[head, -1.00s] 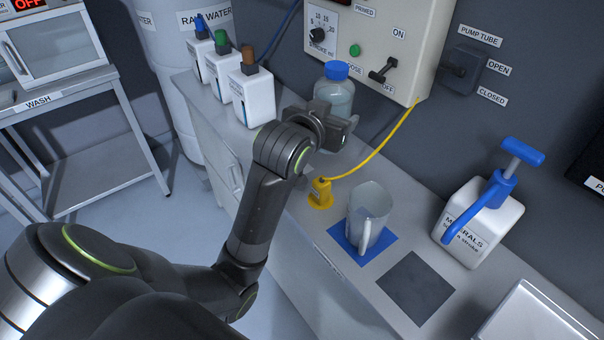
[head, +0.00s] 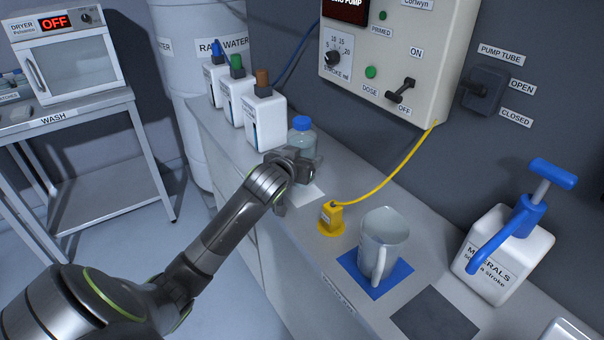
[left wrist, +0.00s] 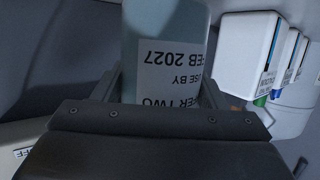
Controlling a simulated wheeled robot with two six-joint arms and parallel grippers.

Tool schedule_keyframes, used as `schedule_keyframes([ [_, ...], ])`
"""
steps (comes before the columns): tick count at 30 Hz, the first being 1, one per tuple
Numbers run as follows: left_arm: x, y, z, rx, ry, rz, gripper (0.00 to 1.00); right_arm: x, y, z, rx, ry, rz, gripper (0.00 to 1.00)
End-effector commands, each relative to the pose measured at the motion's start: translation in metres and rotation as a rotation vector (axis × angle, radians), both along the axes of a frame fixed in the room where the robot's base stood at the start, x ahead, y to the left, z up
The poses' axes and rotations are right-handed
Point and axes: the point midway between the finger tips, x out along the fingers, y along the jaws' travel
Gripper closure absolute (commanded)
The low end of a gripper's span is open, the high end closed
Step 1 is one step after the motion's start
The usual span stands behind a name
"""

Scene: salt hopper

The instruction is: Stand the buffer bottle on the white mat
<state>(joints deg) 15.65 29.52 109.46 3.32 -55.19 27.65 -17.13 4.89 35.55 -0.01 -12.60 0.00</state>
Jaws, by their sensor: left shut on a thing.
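The buffer bottle (head: 302,140) is clear and bluish with a blue cap. In the head view it is upright near the wall, right of the white bottles. My left gripper (head: 298,166) is shut on it. In the left wrist view the bottle (left wrist: 165,35) sits between the two fingers, its label reading upside down with "TWO" and "FEB 2027". The white mat (head: 311,193) shows partly on the counter, just in front of and below the gripper. The gripper hides the bottle's base, so I cannot tell whether it touches the mat. My right gripper is not in view.
White bottles with blue, green and brown tops (head: 264,118) stand left of the buffer bottle. A yellow holder (head: 331,217) with a yellow cable is to the right, then a jug (head: 384,236) on a blue mat (head: 350,262). A dark square (head: 435,318) is bare.

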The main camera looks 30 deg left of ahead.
Motion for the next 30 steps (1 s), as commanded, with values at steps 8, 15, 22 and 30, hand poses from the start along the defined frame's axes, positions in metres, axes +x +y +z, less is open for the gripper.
schedule_keyframes([
  [8, 0.0, -0.001, -0.031, 0.001, -0.002, -0.001, 0.74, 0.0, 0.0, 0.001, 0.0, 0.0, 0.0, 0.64],
  [15, 0.0, -0.001, -0.039, 0.004, -0.006, -0.003, 0.74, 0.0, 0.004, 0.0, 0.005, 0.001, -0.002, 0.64],
  [22, 0.0, -0.001, -0.042, 0.003, -0.005, -0.003, 0.74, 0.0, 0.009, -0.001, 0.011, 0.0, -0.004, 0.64],
  [30, 0.0, 0.0, -0.044, 0.002, -0.001, -0.001, 0.13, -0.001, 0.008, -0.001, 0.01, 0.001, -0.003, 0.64],
])
